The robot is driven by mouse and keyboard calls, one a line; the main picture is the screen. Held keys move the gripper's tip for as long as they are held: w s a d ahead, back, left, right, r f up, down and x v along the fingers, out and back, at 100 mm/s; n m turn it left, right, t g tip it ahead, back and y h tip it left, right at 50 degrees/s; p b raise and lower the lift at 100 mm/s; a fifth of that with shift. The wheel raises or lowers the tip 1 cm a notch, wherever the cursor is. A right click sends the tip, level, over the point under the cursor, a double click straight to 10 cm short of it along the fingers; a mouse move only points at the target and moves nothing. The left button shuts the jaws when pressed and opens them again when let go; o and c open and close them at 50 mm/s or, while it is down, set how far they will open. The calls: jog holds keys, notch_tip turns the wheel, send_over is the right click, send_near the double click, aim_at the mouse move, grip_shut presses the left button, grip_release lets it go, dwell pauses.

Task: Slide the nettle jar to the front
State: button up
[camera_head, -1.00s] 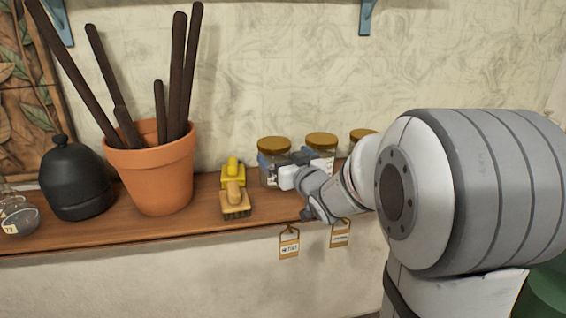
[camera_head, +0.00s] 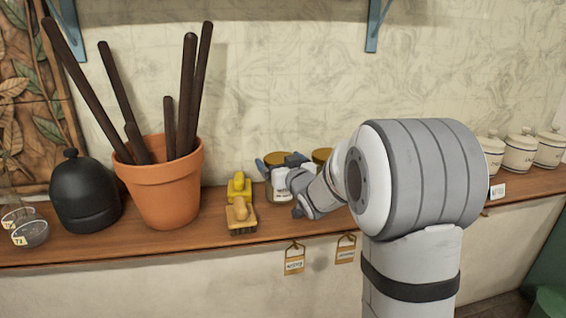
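Glass jars with gold lids stand at the back of the wooden shelf (camera_head: 150,236). I cannot read a jar label, so I cannot confirm which is the nettle jar. Below the left jar hangs a tag (camera_head: 294,263), its writing too small to read surely. My gripper (camera_head: 279,168) is at the left jar with its fingers apart, one at each side below the lid. Contact cannot be made out.
Two yellow-handled brushes (camera_head: 240,212) lie close left of the jars. A terracotta pot (camera_head: 165,190) with dark sticks, a black vessel (camera_head: 82,192) and small glasses (camera_head: 30,230) stand farther left. White canisters (camera_head: 520,152) stand at the right. A second tag (camera_head: 345,250) hangs from the shelf edge.

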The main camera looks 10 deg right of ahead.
jog(key=c, duration=1)
jog(key=shift+s+a+b+v, duration=0.1)
jog(key=shift+a+b+v, duration=0.25)
jog(key=shift+v, duration=1)
jog(key=shift+s+a+b+v, duration=0.1)
jog(key=shift+a+b+v, duration=0.3)
jog(key=shift+v, duration=1)
jog(key=shift+a+b+v, duration=0.15)
jog(key=shift+b+v, duration=0.35)
jog(key=shift+v, duration=0.85)
jog(key=o, duration=1.2)
jog(key=shift+c, duration=0.2)
jog(key=s+d+f+m+g+h+p, duration=0.1)
jog(key=s+d+f+m+g+h, duration=0.2)
jog(key=s, duration=0.5)
jog(key=s+d+f+g+h+p, duration=0.1)
jog(key=s+d+f+g+h, duration=0.1)
jog(key=s+f+g, duration=0.45)
jog(key=s+a+g, duration=0.2)
jog(key=s, duration=0.6)
jog(key=s+a+f+g+y, duration=0.1)
jog(key=s+a+g, duration=0.1)
jog(key=s, duration=0.5)
jog(key=shift+s+f+g+p, duration=0.2)
jog(key=shift+s+g+p, duration=0.15)
jog(key=shift+g, duration=0.4)
